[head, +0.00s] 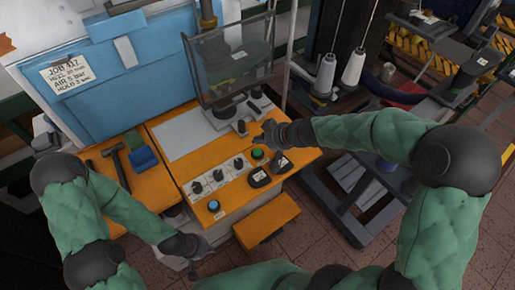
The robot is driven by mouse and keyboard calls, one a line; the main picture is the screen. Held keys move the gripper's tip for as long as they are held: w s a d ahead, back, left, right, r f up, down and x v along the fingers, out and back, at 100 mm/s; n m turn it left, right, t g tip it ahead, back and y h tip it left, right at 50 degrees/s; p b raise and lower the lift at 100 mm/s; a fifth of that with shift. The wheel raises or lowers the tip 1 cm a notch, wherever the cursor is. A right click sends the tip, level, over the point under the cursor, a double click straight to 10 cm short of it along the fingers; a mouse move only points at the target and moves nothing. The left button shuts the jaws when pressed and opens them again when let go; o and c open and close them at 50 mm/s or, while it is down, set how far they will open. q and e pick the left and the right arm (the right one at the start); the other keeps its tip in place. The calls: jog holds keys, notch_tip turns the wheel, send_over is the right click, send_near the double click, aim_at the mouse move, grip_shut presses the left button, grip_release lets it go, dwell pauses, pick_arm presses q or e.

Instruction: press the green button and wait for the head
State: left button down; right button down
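The green button (257,153) sits on the orange bench top, at the right end of a pale control panel. My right gripper (262,137) is just behind and above the button, its fingers pointing left; a gap seems to show between them and the button. Its fingers are too small to tell open from shut. My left gripper (193,271) hangs low in front of the bench, away from the button; its finger state is unclear. The press head is hard to make out behind the dark see-through guard (205,66).
Two black pedal-like pieces (260,177) sit close to the green button. A hammer (117,165) and blue block (141,155) lie left. Thread cones (326,73) stand on a rack at right.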

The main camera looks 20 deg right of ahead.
jog(key=shift+r+p, duration=0.45)
jog(key=shift+r, duration=0.5)
